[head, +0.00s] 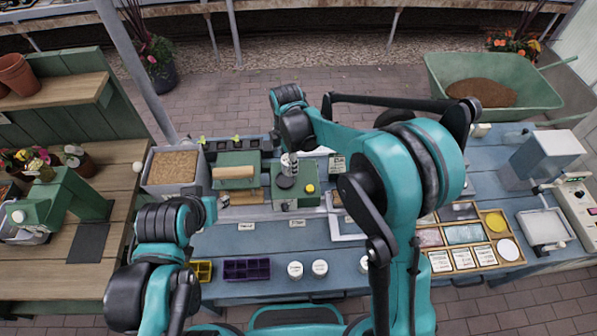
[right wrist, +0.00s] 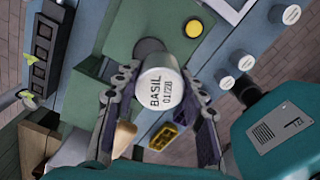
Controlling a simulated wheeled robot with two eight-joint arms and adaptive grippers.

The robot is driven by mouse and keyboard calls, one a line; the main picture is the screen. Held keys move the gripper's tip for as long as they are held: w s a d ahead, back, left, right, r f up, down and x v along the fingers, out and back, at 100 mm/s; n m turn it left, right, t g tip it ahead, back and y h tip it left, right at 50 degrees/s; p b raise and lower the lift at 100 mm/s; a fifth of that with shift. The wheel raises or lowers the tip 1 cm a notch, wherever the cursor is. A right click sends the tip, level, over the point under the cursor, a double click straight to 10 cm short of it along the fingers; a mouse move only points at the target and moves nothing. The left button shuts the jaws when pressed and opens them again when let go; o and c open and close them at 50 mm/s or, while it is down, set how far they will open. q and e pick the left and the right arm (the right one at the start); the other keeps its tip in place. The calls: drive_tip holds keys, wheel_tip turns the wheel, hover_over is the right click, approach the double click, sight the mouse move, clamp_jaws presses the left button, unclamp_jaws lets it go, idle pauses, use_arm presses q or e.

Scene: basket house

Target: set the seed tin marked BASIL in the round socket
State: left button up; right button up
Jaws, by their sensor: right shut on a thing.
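My right gripper (right wrist: 160,100) is shut on the white-topped seed tin marked BASIL (right wrist: 162,88), its label facing the right wrist camera. In the head view this gripper (head: 288,160) hangs over the green station at the middle of the bench, and the tin is hardly discernible. A dark round spot (head: 285,182), seemingly the round socket, lies on the station top below the gripper. The tin hides part of the station in the right wrist view, so I cannot tell whether it touches the socket. Of my left gripper only a small grey piece (head: 224,200) shows beside the left wrist.
A yellow button (head: 310,188) sits right of the dark spot. Three other white-lidded tins (head: 320,267) stand near the bench's front edge. A purple tray (head: 246,269) and a yellow tray (head: 201,270) lie left of them. A wood-handled green block (head: 235,172) stands left of the station.

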sight(284, 169)
drive_tip(key=shift+w+a+r, duration=0.3)
drive_tip(key=shift+w+a, duration=0.3)
drive_tip(key=shift+a, duration=0.1)
drive_tip(key=shift+w+a+f, duration=0.1)
wheel_tip(284, 169, down, 6)
drive_tip(key=b, duration=0.3)
use_arm(q)
drive_tip(key=shift+a+f+b, duration=0.2)
drive_tip(key=shift+f+b, duration=0.25)
drive_tip(key=shift+f, duration=0.6)
drive_tip(key=shift+a+f+b, duration=0.15)
drive_tip(key=shift+f+b, duration=0.25)
drive_tip(key=shift+f, duration=0.65)
use_arm(e)
drive_tip(key=shift+f, duration=0.65)
use_arm(q)
drive_tip(key=shift+f+b, duration=0.6)
use_arm(e)
drive_tip(key=shift+f, duration=0.65)
drive_tip(key=o, duration=1.7)
